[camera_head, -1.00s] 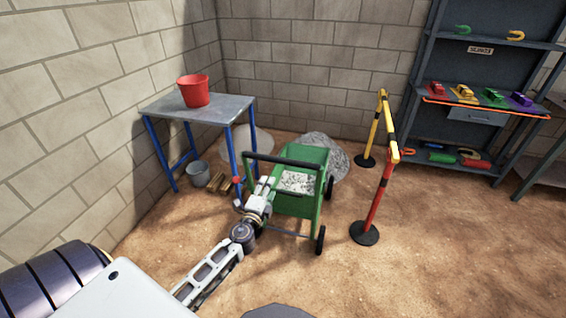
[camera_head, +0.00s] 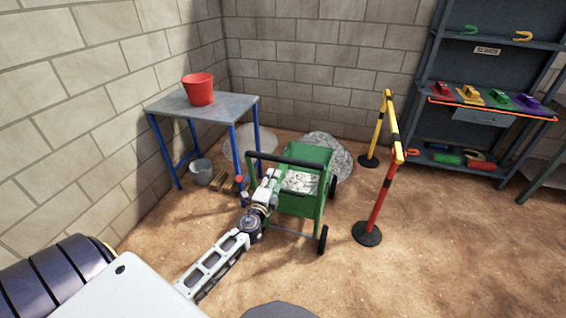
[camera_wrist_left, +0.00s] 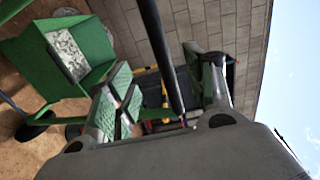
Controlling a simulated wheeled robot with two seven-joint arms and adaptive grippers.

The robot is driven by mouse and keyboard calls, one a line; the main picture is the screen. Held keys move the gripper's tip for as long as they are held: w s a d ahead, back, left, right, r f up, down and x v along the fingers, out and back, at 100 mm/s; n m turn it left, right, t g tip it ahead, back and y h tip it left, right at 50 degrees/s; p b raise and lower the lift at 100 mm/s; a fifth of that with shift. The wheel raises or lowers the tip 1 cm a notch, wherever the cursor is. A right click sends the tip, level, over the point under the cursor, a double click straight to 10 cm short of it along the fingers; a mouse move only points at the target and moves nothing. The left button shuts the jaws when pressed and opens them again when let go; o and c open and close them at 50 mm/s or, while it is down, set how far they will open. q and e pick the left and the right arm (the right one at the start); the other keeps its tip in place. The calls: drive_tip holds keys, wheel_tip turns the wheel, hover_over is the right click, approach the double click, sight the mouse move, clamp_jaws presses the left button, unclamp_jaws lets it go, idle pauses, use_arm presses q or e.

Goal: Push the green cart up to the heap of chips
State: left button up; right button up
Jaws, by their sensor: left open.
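The green cart (camera_head: 306,203) stands on its wheels on the sandy floor, holding pale grey chips (camera_head: 299,181). Its black handle bar (camera_head: 285,159) faces me. A grey heap of chips (camera_head: 342,158) lies just behind the cart, partly hidden by it; I cannot tell whether they touch. My left gripper (camera_head: 271,180) is at the handle side of the cart, left of its middle. In the left wrist view, its open fingers (camera_wrist_left: 165,92) have the black bar (camera_wrist_left: 162,55) between them, with no grip seen. My right gripper is not in view.
A blue-legged table (camera_head: 228,106) with a red bucket (camera_head: 198,90) stands left. A paler heap (camera_head: 262,143) and a grey bucket (camera_head: 201,173) are near it. Shelves (camera_head: 470,125) stand farther right.

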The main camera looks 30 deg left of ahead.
sight(283, 162)
use_arm(q)
drive_tip(key=b+x, duration=0.1)
drive_tip(key=x, duration=1.1)
drive_tip(key=shift+f, duration=0.1)
drive_tip(key=shift+w+a+b, duration=0.15)
drive_tip(key=shift+w+b, duration=0.15)
drive_tip(key=shift+w, duration=0.3)
drive_tip(key=shift+w+a, duration=0.1)
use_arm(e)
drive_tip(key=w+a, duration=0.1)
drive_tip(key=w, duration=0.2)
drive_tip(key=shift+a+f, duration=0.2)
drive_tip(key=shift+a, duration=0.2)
use_arm(q)
clamp_jaws()
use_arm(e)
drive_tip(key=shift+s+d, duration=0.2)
